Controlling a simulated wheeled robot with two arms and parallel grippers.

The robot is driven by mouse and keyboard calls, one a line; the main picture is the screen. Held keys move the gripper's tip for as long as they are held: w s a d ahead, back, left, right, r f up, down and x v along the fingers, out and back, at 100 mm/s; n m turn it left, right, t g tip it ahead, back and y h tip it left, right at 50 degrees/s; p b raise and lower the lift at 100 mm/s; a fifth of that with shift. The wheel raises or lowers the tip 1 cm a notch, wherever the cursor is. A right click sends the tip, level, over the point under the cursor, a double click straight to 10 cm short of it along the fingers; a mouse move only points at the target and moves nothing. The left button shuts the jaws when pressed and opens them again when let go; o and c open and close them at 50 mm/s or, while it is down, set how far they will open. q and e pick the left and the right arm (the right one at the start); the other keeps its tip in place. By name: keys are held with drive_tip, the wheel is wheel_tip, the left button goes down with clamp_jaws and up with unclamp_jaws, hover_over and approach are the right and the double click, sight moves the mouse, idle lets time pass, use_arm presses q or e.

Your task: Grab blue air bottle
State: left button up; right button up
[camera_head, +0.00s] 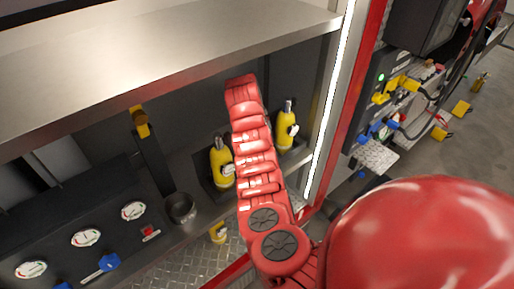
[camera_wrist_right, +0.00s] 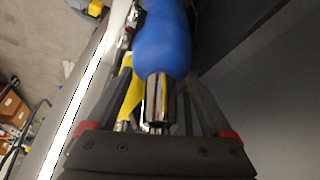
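The blue air bottle (camera_wrist_right: 162,45) shows in the right wrist view, its chrome neck (camera_wrist_right: 158,98) pointing toward my palm. My right gripper (camera_wrist_right: 160,75) has its dark fingers on either side of the bottle, close to its lower end. Whether they press on it is unclear. In the head view my red right arm reaches up over the shelf between two yellow bottles, one left (camera_head: 221,165) and one right (camera_head: 286,127). The blue bottle and right gripper are not visible there. My left gripper is not in view.
A metal shelf ledge (camera_head: 150,60) hangs above the compartment. A gauge panel (camera_head: 75,220) and a black cup (camera_head: 180,208) are at left. A red and white frame post (camera_head: 340,100) stands right of the bottles. A control panel with yellow and blue fittings (camera_head: 400,95) lies beyond.

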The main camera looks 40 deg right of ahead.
clamp_jaws()
drive_tip(key=shift+r, duration=0.1)
idle(0.4)
